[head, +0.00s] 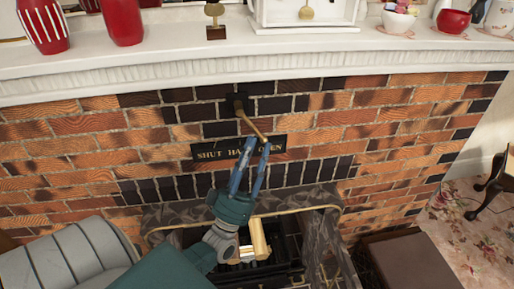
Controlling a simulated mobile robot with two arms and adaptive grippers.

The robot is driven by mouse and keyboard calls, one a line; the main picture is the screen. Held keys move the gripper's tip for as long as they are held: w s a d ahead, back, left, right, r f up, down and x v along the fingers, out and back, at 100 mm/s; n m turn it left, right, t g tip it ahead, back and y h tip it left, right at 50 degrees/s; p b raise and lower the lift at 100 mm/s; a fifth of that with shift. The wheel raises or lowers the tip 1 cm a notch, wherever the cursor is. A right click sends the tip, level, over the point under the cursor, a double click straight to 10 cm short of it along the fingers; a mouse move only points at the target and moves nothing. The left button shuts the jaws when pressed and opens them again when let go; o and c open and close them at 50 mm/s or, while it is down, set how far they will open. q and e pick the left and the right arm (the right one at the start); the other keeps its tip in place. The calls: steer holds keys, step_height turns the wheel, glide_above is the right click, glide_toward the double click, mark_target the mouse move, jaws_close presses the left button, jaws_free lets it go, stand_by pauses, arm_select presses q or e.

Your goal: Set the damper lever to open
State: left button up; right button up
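The damper lever (253,125) is a brass-coloured rod on a dark pivot in the brick above the firebox. It slants down and right from the pivot. Its lower end lies above the OPEN end of the dark label plate (207,153). The plate reads SHUT at left and OPEN at right; my fingers partly cover the middle word. My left gripper (258,142) reaches up from below, its two blue fingers apart. The right fingertip overlaps the lever's lower end in the head view; I cannot tell whether they touch. My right gripper is not in view.
A white mantel (180,62) juts out above, holding red vases (122,20), a clock base (303,14) and bowls (397,20). The firebox opening lies below with a dark grate (285,245). A brown box (412,262) stands at lower right, near a dark curved furniture leg (489,187).

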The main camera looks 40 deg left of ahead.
arm_select(q)
steer(key=s+d+f+y, duration=0.1)
steer(key=s+d+f, duration=0.1)
steer(key=s+f, duration=0.5)
steer(key=shift+s+d+f, duration=0.2)
steer(key=shift+s+f, duration=0.1)
steer(key=shift+s, duration=0.2)
